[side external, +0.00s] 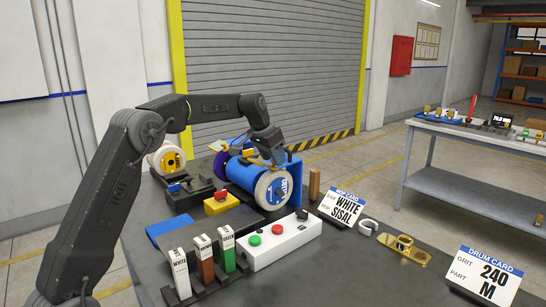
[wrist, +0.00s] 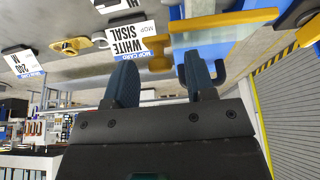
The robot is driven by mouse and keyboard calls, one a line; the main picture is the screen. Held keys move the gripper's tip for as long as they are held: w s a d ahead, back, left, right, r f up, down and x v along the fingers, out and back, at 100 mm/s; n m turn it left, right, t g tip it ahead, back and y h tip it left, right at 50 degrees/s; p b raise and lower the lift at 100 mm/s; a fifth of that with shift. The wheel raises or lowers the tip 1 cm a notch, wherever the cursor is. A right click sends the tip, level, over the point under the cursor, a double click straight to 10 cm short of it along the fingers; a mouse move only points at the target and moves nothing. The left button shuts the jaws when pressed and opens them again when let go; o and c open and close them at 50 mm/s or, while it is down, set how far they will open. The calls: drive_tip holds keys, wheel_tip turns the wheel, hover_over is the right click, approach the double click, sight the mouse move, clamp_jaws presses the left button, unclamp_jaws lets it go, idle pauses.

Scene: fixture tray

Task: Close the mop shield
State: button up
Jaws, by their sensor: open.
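The buffing machine's blue body (side external: 245,174) stands mid-bench, with a white mop wheel (side external: 273,188) at its right end and a purple wheel (side external: 221,163) at its far end. What looks like the mop shield, a clear pane with a yellow edge (side external: 256,161), stands above the body by the white wheel. The wrist view shows its yellow bar (wrist: 222,21) and pane (wrist: 212,38) just beyond my fingertips. My gripper (side external: 277,160) is open (wrist: 158,60) above the white wheel, close to the shield. I cannot tell whether it touches the shield.
A white control box (side external: 276,243) with buttons and a rack of white, brown and green bars (side external: 206,259) stand in front. The mop card (side external: 346,207), a brass part (side external: 403,246) and the drum card (side external: 485,277) lie to the right. A yellow button box (side external: 220,204) stands left.

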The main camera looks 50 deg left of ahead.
drive_tip(key=c, duration=0.9)
drive_tip(key=shift+s+d+f+t, duration=0.1)
drive_tip(key=shift+s+f+t, duration=0.2)
drive_tip(key=shift+t, duration=0.55)
drive_tip(key=shift+s+d+f+t, duration=0.1)
drive_tip(key=shift+s+f+t, duration=0.15)
drive_tip(key=shift+t, duration=0.6)
drive_tip(key=shift+s+a+f+t, duration=0.1)
drive_tip(key=shift+s+t, duration=0.05)
drive_tip(key=shift+t, duration=0.35)
drive_tip(key=o, duration=0.9)
drive_tip(key=shift+a, duration=0.1)
drive_tip(key=v, duration=1.4)
